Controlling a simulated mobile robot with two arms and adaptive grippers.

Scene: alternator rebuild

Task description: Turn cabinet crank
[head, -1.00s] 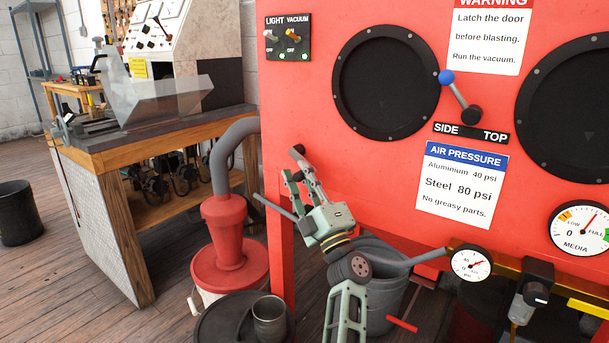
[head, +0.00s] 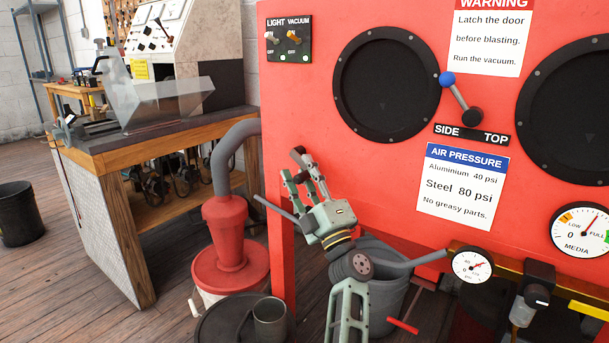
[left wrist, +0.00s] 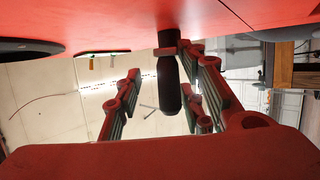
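A red blast cabinet (head: 400,170) fills the right of the head view. A lever with a blue knob (head: 447,79) is on its face above a SIDE/TOP label, its knob tilted up toward the left. In the left wrist view a dark rounded handle (left wrist: 168,92) stands out from the red surface, between my left gripper's fingers. Those fingers are apart on either side of it; I cannot tell whether any touches it. In the head view my left gripper (head: 302,172) is low at the cabinet's left edge, away from the blue-knobbed lever. My right gripper does not show.
A grey hose (head: 222,155) runs down to a red cone-shaped unit (head: 230,240) left of my gripper. A grey bucket (head: 395,300) and a metal cup (head: 269,318) stand below. A workbench (head: 150,150) is at the left. Gauges (head: 472,266) line the cabinet's lower right.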

